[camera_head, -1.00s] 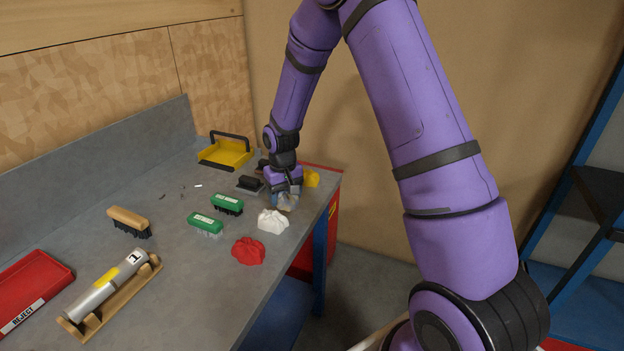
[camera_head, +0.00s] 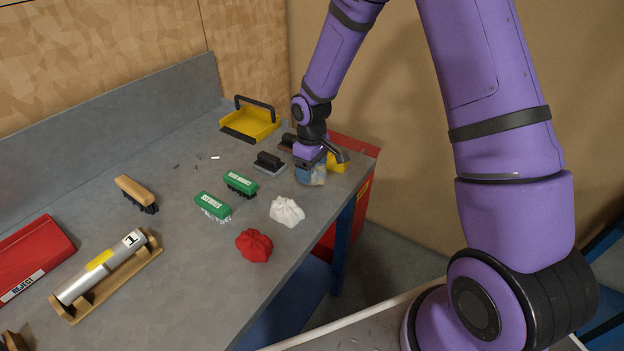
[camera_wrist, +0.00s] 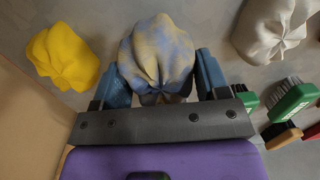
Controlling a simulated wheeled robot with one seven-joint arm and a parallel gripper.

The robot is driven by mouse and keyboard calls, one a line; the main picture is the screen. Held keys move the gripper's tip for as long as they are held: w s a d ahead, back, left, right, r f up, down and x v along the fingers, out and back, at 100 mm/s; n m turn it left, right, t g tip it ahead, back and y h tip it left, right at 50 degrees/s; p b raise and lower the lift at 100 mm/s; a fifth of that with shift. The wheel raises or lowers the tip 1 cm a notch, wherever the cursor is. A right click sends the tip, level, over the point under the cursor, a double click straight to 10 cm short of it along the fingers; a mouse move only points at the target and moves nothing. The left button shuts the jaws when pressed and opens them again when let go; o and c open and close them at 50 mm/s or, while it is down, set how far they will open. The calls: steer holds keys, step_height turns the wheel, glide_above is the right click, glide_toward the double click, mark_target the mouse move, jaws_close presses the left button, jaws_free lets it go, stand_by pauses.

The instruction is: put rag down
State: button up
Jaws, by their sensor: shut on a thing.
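A crumpled blue and beige rag (camera_wrist: 157,55) sits between the two blue fingers of my gripper (camera_wrist: 163,85) in the wrist view. In the head view the rag (camera_head: 313,175) is at the right edge of the grey bench, under my gripper (camera_head: 312,167). My gripper is shut on it. The rag appears at or very near the bench top; I cannot tell whether it touches. A yellow rag (camera_head: 338,163) lies just behind it and a white rag (camera_head: 287,211) in front. A red rag (camera_head: 254,245) lies nearer still.
Green-backed brushes (camera_head: 213,206) and dark-handled brushes (camera_head: 269,163) stand left of the rags. A yellow dustpan-like tray (camera_head: 262,125) is at the back. A wooden brush (camera_head: 137,193), a silver cylinder (camera_head: 105,268) on a wooden cradle and a red REJECT tray (camera_head: 32,255) are left.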

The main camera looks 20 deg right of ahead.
mark_target(312, 187)
steer(key=shift+f, duration=1.9)
steer(key=shift+f, duration=0.2)
steer(key=o, duration=0.9)
steer(key=shift+s, duration=0.1)
